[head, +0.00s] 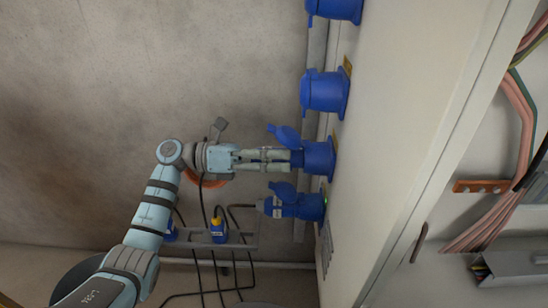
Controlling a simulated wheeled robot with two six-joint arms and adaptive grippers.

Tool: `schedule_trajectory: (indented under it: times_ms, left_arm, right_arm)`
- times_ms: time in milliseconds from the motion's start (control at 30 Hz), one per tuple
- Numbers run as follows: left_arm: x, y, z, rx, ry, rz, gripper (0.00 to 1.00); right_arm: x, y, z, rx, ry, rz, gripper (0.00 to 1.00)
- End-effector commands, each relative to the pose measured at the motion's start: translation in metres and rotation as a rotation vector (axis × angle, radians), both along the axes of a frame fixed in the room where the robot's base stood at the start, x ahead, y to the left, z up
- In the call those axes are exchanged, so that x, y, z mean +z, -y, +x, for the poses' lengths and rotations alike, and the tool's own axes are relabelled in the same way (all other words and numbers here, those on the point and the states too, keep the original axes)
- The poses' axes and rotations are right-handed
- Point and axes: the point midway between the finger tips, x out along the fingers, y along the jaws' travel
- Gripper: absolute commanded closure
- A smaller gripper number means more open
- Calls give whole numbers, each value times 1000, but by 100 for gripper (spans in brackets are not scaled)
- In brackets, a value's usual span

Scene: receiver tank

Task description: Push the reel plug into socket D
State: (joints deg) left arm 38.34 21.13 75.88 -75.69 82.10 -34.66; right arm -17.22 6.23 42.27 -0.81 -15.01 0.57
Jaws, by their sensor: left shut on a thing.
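My left gripper (288,158) comes in from the left and is shut on a plug, of which a little blue (297,159) shows at the fingertips. The fingers hide most of it. The fingertips are right at the mouth of a blue socket (319,158) on the cabinet's side, its lid (285,136) swung open. I cannot tell how deep the plug sits. The socket letters are too small to read, so I cannot tell which is D. My right gripper is not in view.
Below, another blue socket (312,206) has a plug (273,206) in it. Two closed sockets (325,92) (337,9) are above. A rack (190,238) with blue-and-yellow plugs (218,231) and hanging black cables is below the gripper. The cabinet's open wiring side is right.

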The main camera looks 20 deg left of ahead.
Motion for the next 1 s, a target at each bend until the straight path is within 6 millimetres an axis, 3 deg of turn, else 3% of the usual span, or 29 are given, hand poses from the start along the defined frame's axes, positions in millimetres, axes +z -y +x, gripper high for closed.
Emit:
schedule_trajectory:
  times_ms: [1000]
  left_arm:
    - [0, 20, 5, 1, 0, -1, 90]
  right_arm:
    - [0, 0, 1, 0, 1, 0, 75]
